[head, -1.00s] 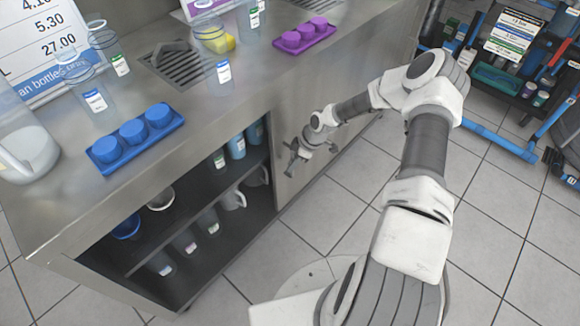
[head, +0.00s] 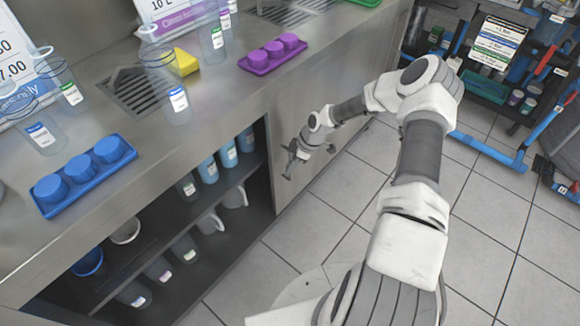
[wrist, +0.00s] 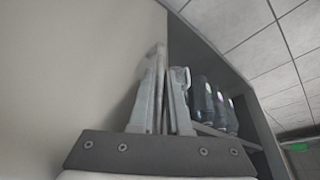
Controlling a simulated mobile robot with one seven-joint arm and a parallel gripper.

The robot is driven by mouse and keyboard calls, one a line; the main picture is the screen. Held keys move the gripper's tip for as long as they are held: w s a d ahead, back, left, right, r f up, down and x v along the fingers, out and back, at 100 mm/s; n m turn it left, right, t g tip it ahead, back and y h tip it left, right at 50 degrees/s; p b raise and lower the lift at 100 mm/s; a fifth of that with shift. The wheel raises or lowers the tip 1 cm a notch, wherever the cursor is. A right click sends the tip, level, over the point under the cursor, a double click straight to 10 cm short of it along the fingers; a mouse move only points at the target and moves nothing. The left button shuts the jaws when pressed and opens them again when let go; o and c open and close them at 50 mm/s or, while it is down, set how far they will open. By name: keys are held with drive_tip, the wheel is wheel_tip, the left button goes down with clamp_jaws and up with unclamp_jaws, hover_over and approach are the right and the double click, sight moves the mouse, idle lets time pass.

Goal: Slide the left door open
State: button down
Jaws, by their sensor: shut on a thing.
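The door (head: 300,125) is a plain grey metal panel on the cabinet front, just right of the dark opening. My gripper (head: 291,158) is at this panel, close to its edge beside the opening. In the wrist view the gripper (wrist: 160,88) has its two fingers on either side of a thin upright bar, which looks like the door's handle (wrist: 160,60). The fingers are shut on it. The door panel (wrist: 75,70) fills the left of the wrist view. The exact contact at the fingertips is small and partly hidden.
The opening shows a shelf (head: 205,232) with blue bottles (head: 208,170), mugs and cups. On the counter (head: 150,190) stand a blue tray (head: 85,175), a purple tray (head: 272,54) and clear bottles. The tiled floor (head: 330,225) right of the cabinet is clear. A cluttered rack (head: 500,85) stands beyond.

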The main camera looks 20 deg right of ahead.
idle(0.3)
drive_tip(key=c, duration=0.9)
unclamp_jaws()
drive_tip(key=p+v, duration=0.5)
drive_tip(key=v, duration=1.2)
drive_tip(key=shift+r, duration=0.2)
